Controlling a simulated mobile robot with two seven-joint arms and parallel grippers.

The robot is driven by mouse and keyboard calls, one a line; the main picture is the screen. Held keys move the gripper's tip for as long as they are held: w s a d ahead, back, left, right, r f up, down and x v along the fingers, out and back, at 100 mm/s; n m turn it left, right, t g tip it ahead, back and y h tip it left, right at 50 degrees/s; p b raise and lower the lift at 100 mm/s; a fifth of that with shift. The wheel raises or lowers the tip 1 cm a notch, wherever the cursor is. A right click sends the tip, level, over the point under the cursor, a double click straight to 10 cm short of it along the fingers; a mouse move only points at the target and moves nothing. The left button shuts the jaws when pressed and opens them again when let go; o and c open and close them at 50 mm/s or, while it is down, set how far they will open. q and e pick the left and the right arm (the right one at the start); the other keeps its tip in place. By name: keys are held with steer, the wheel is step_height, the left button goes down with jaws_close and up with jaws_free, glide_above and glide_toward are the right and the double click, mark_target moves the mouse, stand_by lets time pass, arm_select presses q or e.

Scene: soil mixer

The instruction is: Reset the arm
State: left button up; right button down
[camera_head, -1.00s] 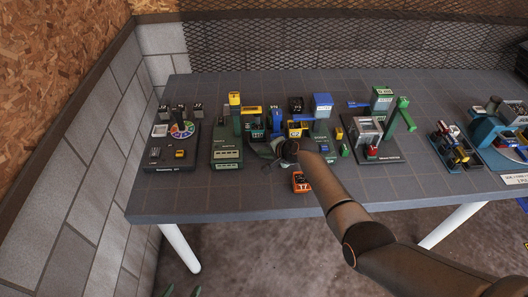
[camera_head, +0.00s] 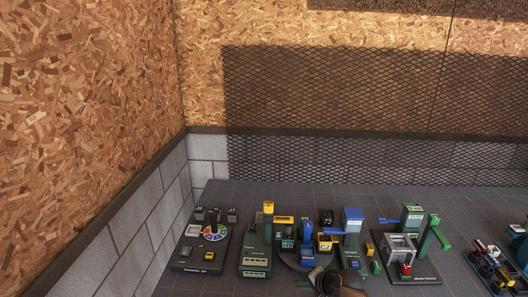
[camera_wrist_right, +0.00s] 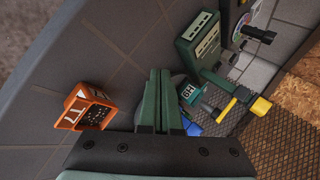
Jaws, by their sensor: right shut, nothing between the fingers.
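My right gripper (camera_head: 310,279) shows at the bottom of the head view, over the table in front of the middle machines. Its arm is mostly cut off by the lower edge. In the right wrist view its two dark green fingers (camera_wrist_right: 160,76) lie together, shut and empty. The table (camera_head: 262,190) carries a row of small model machines. A green machine (camera_head: 255,262) stands left of the gripper, and a grey and green machine (camera_head: 400,247) stands to its right. My left gripper is not in view.
An orange bin (camera_wrist_right: 84,108) with dark contents sits left of the fingers in the right wrist view. A dark panel with a colour wheel (camera_head: 213,232) stands at the table's left. A mesh screen (camera_head: 330,95) and chipboard wall (camera_head: 90,90) rise behind.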

steer(key=s+d+f+n+g+h, duration=0.1)
steer(key=s+d+f+n, duration=0.1)
steer(key=s, duration=0.4)
steer(key=s+d+f+n, duration=0.2)
steer(key=s, duration=0.4)
steer(key=s+d+r+n+g+h, duration=0.1)
steer(key=s+d+r+n, duration=0.15)
steer(key=s, duration=0.65)
steer(key=s+d+r+n+g+h, duration=0.1)
steer(key=s+r+n, duration=0.15)
steer(key=s, duration=0.65)
steer(key=s+d+r+n+g+h, duration=0.1)
steer(key=s+d+r+n, duration=0.15)
steer(key=s, duration=0.55)
steer(key=w+a+f+t+y, duration=0.1)
steer(key=w+a+f+t, duration=0.1)
steer(key=f, duration=0.3)
steer(key=w+a+f+t, duration=0.2)
steer(key=f+t, duration=0.2)
steer(key=f, duration=0.2)
steer(key=shift+a+y, duration=0.35)
steer(key=shift+y, duration=0.05)
